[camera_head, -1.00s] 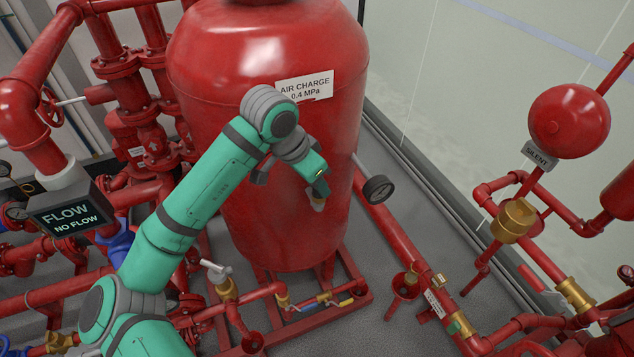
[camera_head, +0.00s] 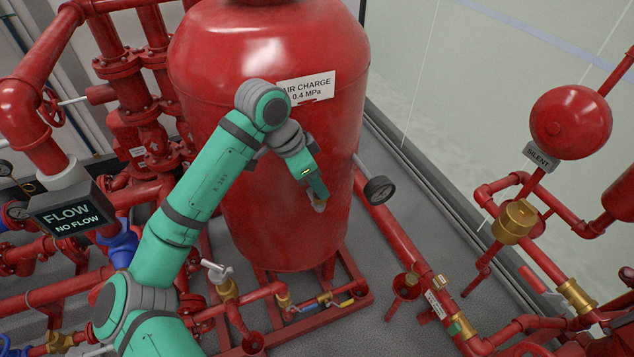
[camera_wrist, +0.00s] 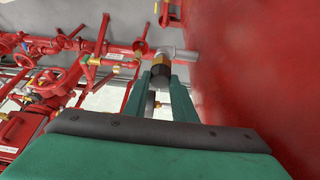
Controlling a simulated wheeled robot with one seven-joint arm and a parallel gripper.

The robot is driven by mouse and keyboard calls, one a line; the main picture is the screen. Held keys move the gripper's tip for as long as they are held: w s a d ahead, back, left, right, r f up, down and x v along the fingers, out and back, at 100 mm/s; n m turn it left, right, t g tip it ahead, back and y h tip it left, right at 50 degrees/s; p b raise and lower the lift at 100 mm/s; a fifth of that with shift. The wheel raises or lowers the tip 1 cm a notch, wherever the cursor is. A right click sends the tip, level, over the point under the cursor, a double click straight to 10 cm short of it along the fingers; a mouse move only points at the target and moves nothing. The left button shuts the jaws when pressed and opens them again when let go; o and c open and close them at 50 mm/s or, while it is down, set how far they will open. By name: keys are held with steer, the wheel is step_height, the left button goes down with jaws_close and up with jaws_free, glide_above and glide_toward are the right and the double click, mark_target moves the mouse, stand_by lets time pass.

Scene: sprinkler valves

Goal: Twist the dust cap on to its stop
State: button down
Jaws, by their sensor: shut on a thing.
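The dust cap (camera_wrist: 160,78) is a small dark cap between my two fingers in the wrist view. It sits against a brass fitting (camera_wrist: 162,61) with a grey elbow (camera_wrist: 180,53) beyond it. My gripper (camera_wrist: 160,84) is shut on the cap. In the head view my gripper (camera_head: 319,200) is in front of the red air-charge tank (camera_head: 285,215), and a bit of brass (camera_head: 319,206) shows at the fingertips. The cap itself is hidden there. I cannot tell how far the cap is turned on.
The red tank wall fills the right of the wrist view, close to my fingers. A round gauge (camera_head: 380,190) stands right of my gripper. Red pipes and a FLOW sign (camera_head: 72,218) are at left.

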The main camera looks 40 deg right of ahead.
steer(key=shift+w+m, duration=0.15)
steer(key=shift+m, duration=0.35)
steer(key=shift+r+m+g, duration=0.1)
steer(key=shift+m+g, duration=0.3)
steer(key=shift+m, duration=0.3)
steer(key=c, duration=1.4)
jaws_free()
steer(key=shift+d, duration=0.1)
steer(key=shift+r, duration=0.1)
steer(key=v, duration=1)
steer(key=shift+a+r, duration=0.25)
steer(key=shift+r, duration=0.1)
